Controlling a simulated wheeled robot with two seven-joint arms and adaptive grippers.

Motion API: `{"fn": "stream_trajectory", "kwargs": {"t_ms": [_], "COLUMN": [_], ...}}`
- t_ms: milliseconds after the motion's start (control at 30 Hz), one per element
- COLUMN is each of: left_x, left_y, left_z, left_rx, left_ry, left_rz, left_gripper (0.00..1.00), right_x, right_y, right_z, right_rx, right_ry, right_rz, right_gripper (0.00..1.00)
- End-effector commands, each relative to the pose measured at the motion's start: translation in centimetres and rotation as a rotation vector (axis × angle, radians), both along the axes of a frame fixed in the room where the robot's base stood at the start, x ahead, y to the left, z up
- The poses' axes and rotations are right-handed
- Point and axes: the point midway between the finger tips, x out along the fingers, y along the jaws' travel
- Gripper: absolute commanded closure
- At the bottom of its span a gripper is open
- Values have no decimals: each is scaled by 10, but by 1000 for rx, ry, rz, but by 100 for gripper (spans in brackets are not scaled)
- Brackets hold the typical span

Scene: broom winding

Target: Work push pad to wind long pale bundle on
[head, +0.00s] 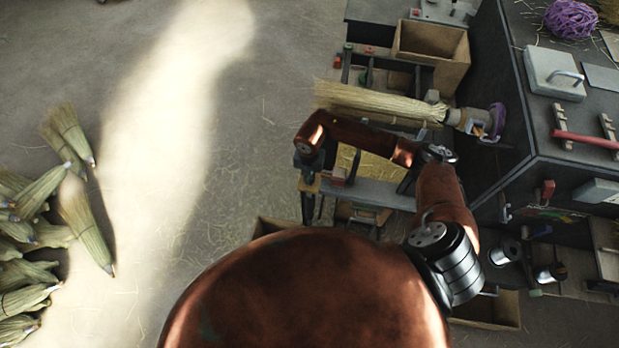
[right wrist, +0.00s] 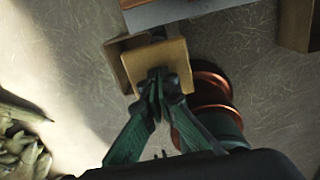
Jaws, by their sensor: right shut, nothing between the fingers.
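The long pale bundle (head: 375,101) lies level across the bench in the head view. Its bound right end sits in the winding head (head: 470,120), beside purple cord (head: 497,120). A tan block (head: 309,183), apparently the push pad, is at the left end of a grey beam. It also shows in the right wrist view (right wrist: 176,62). My right gripper (right wrist: 157,78) is shut and empty, its fingertips at the near face of the block. Whether they touch it I cannot tell. In the head view my right gripper (head: 308,202) is small and dark. My left gripper is out of view.
Loose brooms (head: 60,215) lie on the floor at the left. A wooden box (head: 432,52) stands behind the bundle. The dark workbench (head: 510,90) at the right bears a red-handled tool (head: 585,139) and purple twine (head: 571,18). The floor at centre left is clear.

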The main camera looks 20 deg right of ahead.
Motion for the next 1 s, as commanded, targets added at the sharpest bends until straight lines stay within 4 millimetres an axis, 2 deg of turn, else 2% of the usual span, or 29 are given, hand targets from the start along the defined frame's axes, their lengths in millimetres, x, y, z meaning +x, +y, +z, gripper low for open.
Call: {"fn": "stream_trajectory", "kwargs": {"t_ms": [1000], "left_x": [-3], "left_y": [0], "left_z": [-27], "left_rx": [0], "left_ry": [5], "left_rz": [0], "left_gripper": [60], "right_x": [-1], "right_y": [0], "right_z": [-42], "right_rx": [-2], "right_ry": [1], "right_rz": [0], "right_gripper": [100]}}
